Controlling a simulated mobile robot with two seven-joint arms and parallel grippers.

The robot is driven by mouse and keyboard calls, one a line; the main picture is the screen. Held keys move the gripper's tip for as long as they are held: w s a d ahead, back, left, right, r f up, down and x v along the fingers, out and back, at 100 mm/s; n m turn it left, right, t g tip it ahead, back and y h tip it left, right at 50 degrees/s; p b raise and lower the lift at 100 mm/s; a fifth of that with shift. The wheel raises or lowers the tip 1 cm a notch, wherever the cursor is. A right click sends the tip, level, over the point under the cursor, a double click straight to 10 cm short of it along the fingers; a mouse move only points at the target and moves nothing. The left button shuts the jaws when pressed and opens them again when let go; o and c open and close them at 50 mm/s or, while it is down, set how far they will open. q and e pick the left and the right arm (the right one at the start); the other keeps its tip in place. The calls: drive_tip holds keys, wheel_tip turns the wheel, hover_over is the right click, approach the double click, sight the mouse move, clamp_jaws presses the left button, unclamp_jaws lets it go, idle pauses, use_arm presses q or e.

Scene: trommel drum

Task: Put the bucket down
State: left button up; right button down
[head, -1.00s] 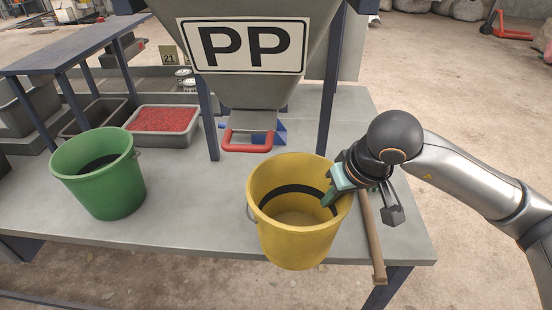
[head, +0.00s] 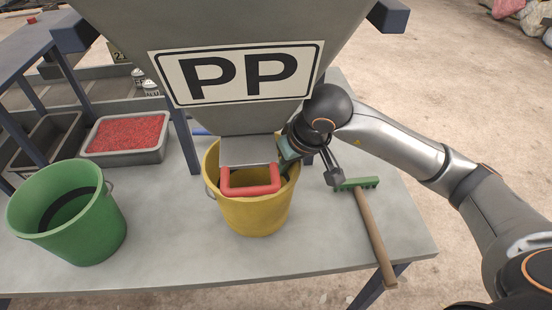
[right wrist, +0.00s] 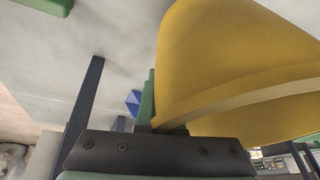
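The yellow bucket (head: 252,215) is upright below the chute mouth of the PP hopper (head: 240,125), whose red handle (head: 250,181) overlaps the bucket's opening in the head view. I cannot tell whether the bucket's base touches the bench (head: 330,240). My right gripper (head: 287,163) is at the bucket's right rim. In the right wrist view a green finger (right wrist: 147,105) lies against the wall of the yellow bucket (right wrist: 235,60); the other finger is hidden behind it. The grip looks shut on the rim. My left gripper is not in view.
A green bucket (head: 100,235) stands at the bench's left. A grey tray of red granules (head: 125,136) is behind it. A green-headed rake with a wooden handle (head: 374,235) lies at the right. Blue hopper legs (head: 186,145) stand close by the yellow bucket.

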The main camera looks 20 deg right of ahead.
drive_tip(key=shift+b+x, duration=0.4)
drive_tip(key=shift+x, duration=0.55)
drive_tip(key=shift+w, duration=0.1)
drive_tip(key=shift+s+d+r, duration=0.1)
drive_tip(key=shift+s+r, duration=0.05)
drive_tip(key=shift+s, duration=0.15)
drive_tip(key=c, duration=1.5)
unclamp_jaws()
drive_tip(key=shift+w+f, duration=0.1)
drive_tip(key=shift+f, duration=0.15)
drive_tip(key=o, duration=0.4)
drive_tip(key=shift+o, duration=0.2)
drive_tip(key=shift+r, duration=0.1)
drive_tip(key=shift+r, duration=0.5)
drive_tip(key=v, duration=0.6)
drive_tip(key=shift+s+r, duration=0.3)
drive_tip(key=shift+s, duration=0.05)
